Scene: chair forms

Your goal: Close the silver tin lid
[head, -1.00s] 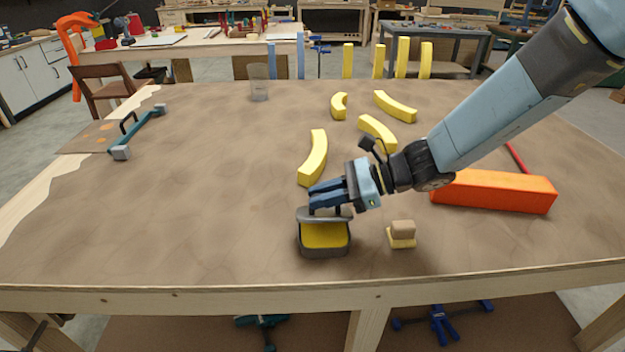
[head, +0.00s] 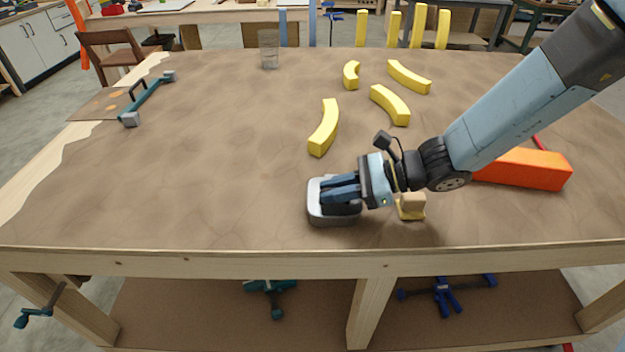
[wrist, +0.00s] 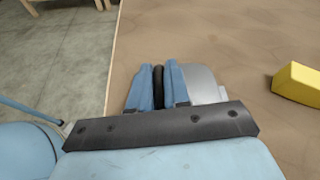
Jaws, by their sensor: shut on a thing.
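The silver tin (head: 330,219) stands near the front edge of the table. Its lid (head: 315,188) lies over the top, and no yellow inside shows. Whether the lid is fully pressed down cannot be told, as my fingers cover part of it. My gripper (head: 335,192) is over the lid, reaching in from the right. In the wrist view, the fingers (wrist: 158,88) are closed around a dark narrow part, seemingly of the lid; the lid's silver surface (wrist: 203,82) shows beside them.
A tan and yellow block (head: 412,206) sits close right of the tin, under my wrist. An orange beam (head: 525,168) lies farther right. Several yellow curved pieces (head: 323,128) lie behind. A clear glass (head: 269,50) stands at the back. The table left of the tin is clear.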

